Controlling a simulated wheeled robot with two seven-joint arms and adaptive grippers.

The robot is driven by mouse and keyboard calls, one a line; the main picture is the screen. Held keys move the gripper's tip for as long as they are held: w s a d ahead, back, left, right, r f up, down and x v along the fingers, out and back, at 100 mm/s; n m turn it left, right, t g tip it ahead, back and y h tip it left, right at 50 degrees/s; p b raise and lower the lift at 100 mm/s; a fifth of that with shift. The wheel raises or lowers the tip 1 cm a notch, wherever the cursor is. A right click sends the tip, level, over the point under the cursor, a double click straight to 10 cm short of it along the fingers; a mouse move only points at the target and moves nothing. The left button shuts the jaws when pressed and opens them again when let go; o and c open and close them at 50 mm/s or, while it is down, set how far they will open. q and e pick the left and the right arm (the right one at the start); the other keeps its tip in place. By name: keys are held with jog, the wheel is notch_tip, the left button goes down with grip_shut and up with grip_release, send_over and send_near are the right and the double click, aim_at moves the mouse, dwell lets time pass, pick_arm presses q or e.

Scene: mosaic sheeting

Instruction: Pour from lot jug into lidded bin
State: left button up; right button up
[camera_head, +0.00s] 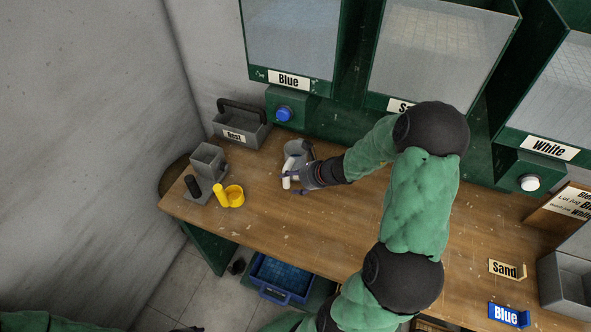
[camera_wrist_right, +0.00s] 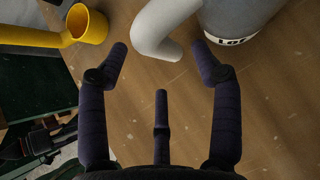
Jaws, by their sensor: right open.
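The lot jug (camera_head: 297,150) is a grey vessel with a white handle standing on the wooden bench. In the right wrist view the jug's grey body and part of its label show at the top (camera_wrist_right: 242,18). Its white handle (camera_wrist_right: 162,25) reaches down between the fingertips. My right gripper (camera_head: 297,181) is open at the handle, with a finger on each side of it and no grip closed on it. It also shows in the right wrist view (camera_wrist_right: 163,58). I cannot tell surely which container is the lidded bin; a grey bin (camera_head: 567,288) stands at the right edge, partly cut off.
A grey caddy labelled Rest (camera_head: 240,131) stands at the back left. A grey square cup (camera_head: 207,160) and a yellow cup (camera_head: 234,195) with a handle stand left of the jug. Dispensers with blue (camera_head: 284,114) and white (camera_head: 529,183) buttons line the back.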

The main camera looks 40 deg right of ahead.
aim_at(288, 180)
jog(key=b+x, duration=0.2)
jog(key=x, duration=0.3)
jog(key=shift+w+a+f, duration=0.1)
jog(key=shift+f, duration=0.05)
grip_shut()
